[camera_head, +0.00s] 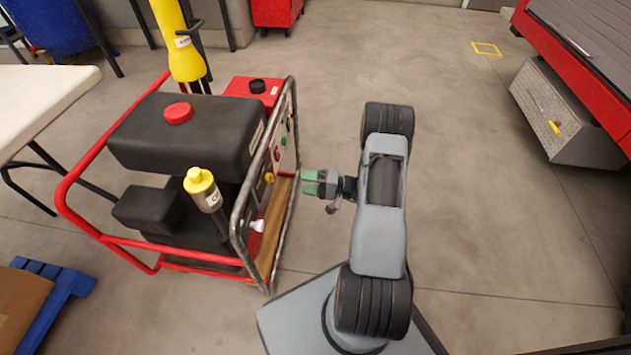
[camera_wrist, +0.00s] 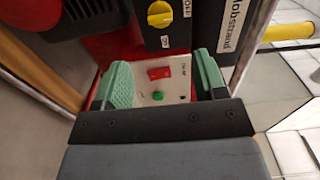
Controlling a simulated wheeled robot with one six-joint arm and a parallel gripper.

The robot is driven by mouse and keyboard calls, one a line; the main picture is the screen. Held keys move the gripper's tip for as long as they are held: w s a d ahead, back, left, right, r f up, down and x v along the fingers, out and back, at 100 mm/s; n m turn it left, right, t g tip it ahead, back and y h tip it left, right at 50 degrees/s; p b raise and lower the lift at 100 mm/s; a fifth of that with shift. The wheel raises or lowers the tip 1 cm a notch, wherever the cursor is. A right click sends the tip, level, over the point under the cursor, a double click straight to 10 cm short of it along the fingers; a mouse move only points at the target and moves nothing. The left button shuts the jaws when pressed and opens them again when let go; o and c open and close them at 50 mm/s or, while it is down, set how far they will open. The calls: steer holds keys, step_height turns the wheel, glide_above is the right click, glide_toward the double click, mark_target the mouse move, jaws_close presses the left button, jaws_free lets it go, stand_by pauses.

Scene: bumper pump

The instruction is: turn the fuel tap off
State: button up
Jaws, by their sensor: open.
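The red-framed pump (camera_head: 66,200) stands left of my arm. A yellow knob (camera_head: 269,178) sits on its side panel; the wrist view shows this round knob (camera_wrist: 160,14) on a black plate near the top edge, with OFF and ON labels beside it. It looks like the fuel tap; which label it points to I cannot tell. My gripper (camera_head: 313,182) is open and empty just right of the frame, apart from the knob. In the wrist view its green fingers (camera_wrist: 164,84) flank a pale panel with a red switch (camera_wrist: 159,73) and a green button (camera_wrist: 158,96).
The pump's grey tube frame (camera_head: 240,228) runs between my gripper and the panel. A white-tipped fitting (camera_head: 257,226) is lower on that side. A white table (camera_head: 45,95) is at left, and a metal box (camera_head: 545,115) at right. The floor behind my arm is clear.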

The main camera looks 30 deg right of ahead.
steer(key=shift+v, duration=1.25)
steer(key=s+a+r+n+g+h+p, duration=0.15)
steer(key=a+r+g+p, duration=0.35)
steer(key=r, duration=0.5)
steer(key=s+a+r+n+g+h+p, duration=0.1)
steer(key=s+a+r+n+g+p, duration=0.1)
steer(key=r+p, duration=0.55)
steer(key=s+a+r+n+g+h+p, duration=0.15)
steer(key=a+r+g+p, duration=0.25)
steer(key=r, duration=0.7)
steer(key=s+r+t+h+p, duration=0.1)
steer(key=s+r+h+p, duration=0.2)
steer(key=r+p, duration=0.3)
steer(key=s+r+n+t+h+p, duration=0.1)
steer(key=s+r+h+p, duration=0.2)
steer(key=r, duration=1)
steer(key=s+r+n+t+h+p, duration=0.1)
steer(key=s+r+h+p, duration=0.3)
steer(key=r+p, duration=0.5)
steer(key=shift+r+t+h, duration=0.3)
steer(key=shift+r+t, duration=0.2)
steer(key=shift+r, duration=0.25)
steer(key=shift+s, duration=0.1)
